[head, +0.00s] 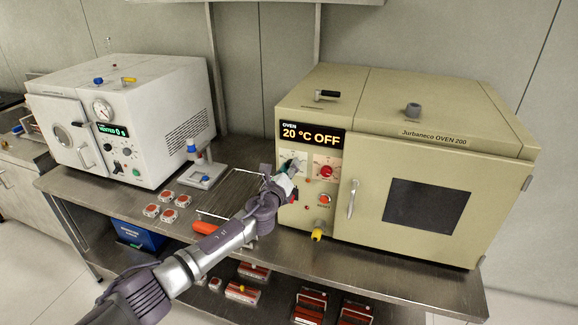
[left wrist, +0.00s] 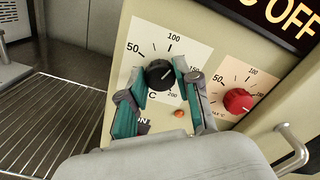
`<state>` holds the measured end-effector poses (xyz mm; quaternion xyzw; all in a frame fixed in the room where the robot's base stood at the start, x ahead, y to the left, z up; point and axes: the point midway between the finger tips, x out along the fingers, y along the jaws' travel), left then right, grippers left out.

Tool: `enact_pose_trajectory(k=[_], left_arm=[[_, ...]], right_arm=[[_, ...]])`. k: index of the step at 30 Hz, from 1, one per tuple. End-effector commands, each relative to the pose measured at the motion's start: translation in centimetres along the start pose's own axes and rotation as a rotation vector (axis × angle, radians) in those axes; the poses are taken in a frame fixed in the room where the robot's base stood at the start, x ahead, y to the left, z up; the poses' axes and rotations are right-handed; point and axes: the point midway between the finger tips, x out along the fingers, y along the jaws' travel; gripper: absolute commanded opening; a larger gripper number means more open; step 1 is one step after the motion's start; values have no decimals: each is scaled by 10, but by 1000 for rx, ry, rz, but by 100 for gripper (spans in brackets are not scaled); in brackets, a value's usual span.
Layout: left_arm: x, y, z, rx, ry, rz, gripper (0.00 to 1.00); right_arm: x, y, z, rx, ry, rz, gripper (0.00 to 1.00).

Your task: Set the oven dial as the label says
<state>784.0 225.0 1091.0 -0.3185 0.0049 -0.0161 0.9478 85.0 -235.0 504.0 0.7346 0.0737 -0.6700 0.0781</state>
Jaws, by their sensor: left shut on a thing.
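The beige oven (head: 450,115) stands on the right of the steel bench, and its display (head: 311,134) reads "20 °C OFF". My left gripper (head: 285,168) is at the oven's control panel, shut on the black dial. In the left wrist view the black dial (left wrist: 160,75) sits between the two teal fingers of my left gripper (left wrist: 165,85), on a pale scale marked 50, 100 and 200. The red dial (head: 326,171) is to its right and free; it also shows in the left wrist view (left wrist: 238,101). No setting label is readable. My right gripper is not in view.
The oven's door handle (head: 353,198) and a yellow knob (head: 318,235) stick out near my left gripper. A white oven (head: 150,115) stands at the left. Small red-topped pieces (head: 168,215) and a wire rack (head: 232,193) lie between the ovens.

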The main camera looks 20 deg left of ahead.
Motion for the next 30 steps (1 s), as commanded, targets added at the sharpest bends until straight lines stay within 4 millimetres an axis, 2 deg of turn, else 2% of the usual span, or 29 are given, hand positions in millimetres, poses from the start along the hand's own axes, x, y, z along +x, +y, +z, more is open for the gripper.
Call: enact_pose_trajectory(k=[12,29,30], left_arm=[[-1,1,-3,187,6,0,0],[-1,1,-4,211,7,1,0],[-1,1,-4,211,7,1,39]], right_arm=[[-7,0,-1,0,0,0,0],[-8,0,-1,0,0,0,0],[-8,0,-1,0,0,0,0]])
